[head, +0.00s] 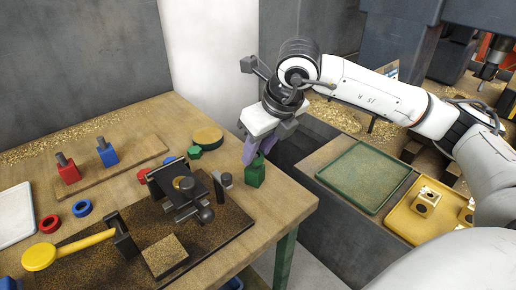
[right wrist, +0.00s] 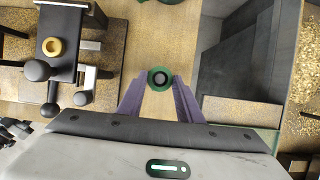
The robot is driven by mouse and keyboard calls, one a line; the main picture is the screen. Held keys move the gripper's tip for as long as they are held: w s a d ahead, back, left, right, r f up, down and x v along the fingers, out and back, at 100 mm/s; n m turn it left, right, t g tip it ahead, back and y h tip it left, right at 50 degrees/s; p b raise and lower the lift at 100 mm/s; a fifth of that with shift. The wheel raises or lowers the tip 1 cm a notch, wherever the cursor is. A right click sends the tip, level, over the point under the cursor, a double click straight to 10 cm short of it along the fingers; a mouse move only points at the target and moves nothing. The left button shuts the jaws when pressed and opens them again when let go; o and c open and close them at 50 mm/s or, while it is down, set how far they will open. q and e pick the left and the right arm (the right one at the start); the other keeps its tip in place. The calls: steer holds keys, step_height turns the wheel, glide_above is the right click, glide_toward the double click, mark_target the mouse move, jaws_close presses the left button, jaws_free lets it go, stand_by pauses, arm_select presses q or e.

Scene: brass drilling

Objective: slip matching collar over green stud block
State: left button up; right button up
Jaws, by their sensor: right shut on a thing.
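The green stud block (head: 255,176) stands upright near the right corner of the wooden table. My right gripper (head: 255,156) points down right over it, its purple fingers at the block's top. In the right wrist view my right gripper (right wrist: 161,82) is shut on a round green collar (right wrist: 150,78). The dark stud (right wrist: 160,78) shows in the middle of the collar's hole, so the two look lined up. The fingers hide how far down the collar sits on the stud. My left gripper is not in view.
A black vise (head: 180,190) with a lever stands left of the block on a dark mat (head: 225,222). Red (head: 68,172) and blue (head: 108,155) stud blocks stand on a board. An empty green tray (head: 363,178) is to the right.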

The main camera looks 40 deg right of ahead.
steer(key=o, duration=1.2)
steer(key=v, duration=1)
steer(key=shift+r, duration=0.2)
